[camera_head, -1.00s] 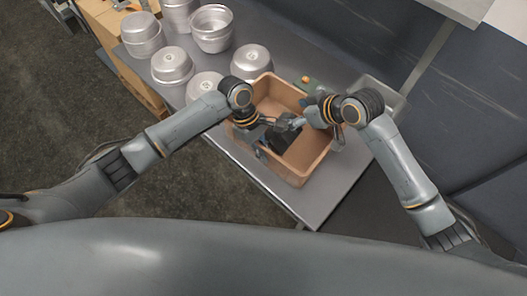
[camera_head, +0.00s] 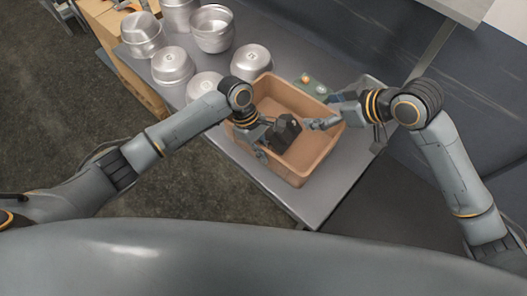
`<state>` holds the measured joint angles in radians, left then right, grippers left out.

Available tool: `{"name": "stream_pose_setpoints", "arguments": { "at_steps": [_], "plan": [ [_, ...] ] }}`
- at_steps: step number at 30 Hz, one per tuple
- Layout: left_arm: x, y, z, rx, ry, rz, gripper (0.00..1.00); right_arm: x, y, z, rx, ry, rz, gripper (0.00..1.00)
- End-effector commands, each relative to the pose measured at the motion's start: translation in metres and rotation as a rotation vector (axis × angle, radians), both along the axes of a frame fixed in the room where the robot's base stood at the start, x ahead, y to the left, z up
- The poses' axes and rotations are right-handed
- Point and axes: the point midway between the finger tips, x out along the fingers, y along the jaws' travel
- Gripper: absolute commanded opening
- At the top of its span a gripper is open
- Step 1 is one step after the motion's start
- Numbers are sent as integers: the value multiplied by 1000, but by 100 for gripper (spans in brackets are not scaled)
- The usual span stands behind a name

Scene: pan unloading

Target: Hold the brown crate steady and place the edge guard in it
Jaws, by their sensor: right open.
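The brown crate (camera_head: 312,162) stands on the grey table, open side up. My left gripper (camera_head: 272,146) is at its left wall, with one finger outside and the rest over the inside; it appears shut on that wall. A dark piece (camera_head: 287,127) that looks like the edge guard shows inside the crate, close to my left gripper. It is partly hidden, and I cannot clearly separate it from the gripper's inner finger. My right gripper (camera_head: 323,123) is open and empty above the crate's right part.
Several silver pans (camera_head: 172,66) stand upside down or stacked at the table's far left. A small green box with buttons (camera_head: 312,85) is behind the crate. Cardboard boxes (camera_head: 101,22) stand at the far left. The table's front corner (camera_head: 312,213) is clear.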

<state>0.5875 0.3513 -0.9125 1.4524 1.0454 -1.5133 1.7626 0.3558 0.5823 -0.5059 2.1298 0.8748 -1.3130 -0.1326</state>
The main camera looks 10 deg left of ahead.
Motion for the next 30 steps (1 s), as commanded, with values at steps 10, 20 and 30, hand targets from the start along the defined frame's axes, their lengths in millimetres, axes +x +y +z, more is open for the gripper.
{"name": "stream_pose_setpoints", "arguments": {
  "at_steps": [10,20,30],
  "plan": [
    [0,-1,1,-2,-1,0,0,-5,-6,8,0,1,1,82],
    [0,0,1,-1,-1,-1,32,-5,-6,8,0,1,1,82],
    [3,3,11,-2,-3,-1,32,-5,-5,8,0,1,1,82]
  ]
}}
